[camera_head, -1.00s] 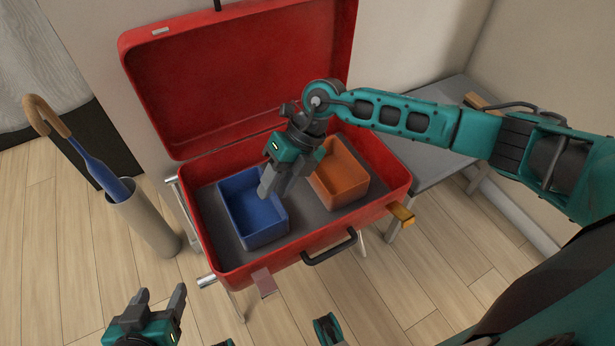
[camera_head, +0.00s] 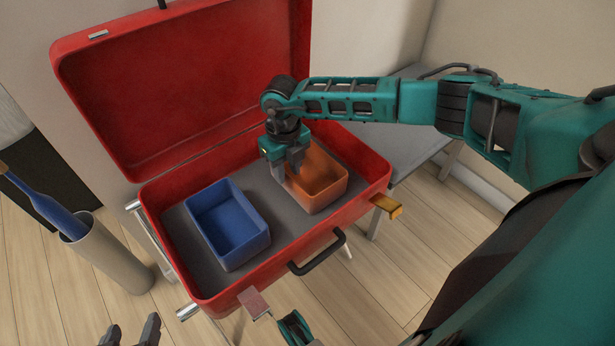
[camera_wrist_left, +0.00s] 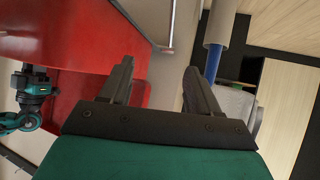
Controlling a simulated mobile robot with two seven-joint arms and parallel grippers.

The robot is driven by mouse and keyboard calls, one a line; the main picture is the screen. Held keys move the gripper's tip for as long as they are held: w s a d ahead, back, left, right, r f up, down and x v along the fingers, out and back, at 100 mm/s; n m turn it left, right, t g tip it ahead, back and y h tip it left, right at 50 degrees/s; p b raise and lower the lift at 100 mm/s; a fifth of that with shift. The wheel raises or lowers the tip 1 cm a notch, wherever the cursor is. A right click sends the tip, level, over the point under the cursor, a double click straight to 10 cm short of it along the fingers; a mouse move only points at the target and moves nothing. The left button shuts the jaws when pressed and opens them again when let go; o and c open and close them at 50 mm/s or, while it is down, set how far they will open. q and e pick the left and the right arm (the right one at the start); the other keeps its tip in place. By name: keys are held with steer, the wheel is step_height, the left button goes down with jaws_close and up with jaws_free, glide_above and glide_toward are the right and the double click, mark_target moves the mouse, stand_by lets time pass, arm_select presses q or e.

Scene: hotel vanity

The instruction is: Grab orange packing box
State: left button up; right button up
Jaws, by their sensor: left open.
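The orange packing box (camera_head: 328,192) is an open-topped bin in the right half of the red suitcase (camera_head: 376,187). My right gripper (camera_head: 288,170) points down at the box's left wall. Its two fingers look apart, one near the outer side of the wall and one near the inner side; whether they touch it is unclear. My left gripper (camera_head: 131,335) is open and empty at the bottom edge of the head view, away from the suitcase. Its fingers also show spread in the left wrist view (camera_wrist_left: 160,75).
A blue box (camera_head: 228,225) sits in the suitcase's left half. The raised lid (camera_head: 190,80) stands behind. A bin (camera_head: 110,255) with a blue umbrella (camera_head: 40,200) is at the left. A grey bench (camera_head: 405,160) stands right of the suitcase.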

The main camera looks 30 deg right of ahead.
step_height(320, 180, down, 5)
steer(key=shift+s+b, duration=0.1)
steer(key=shift+b, duration=0.8)
steer(key=shift+r, duration=0.1)
steer(key=shift+c, duration=0.2)
jaws_close()
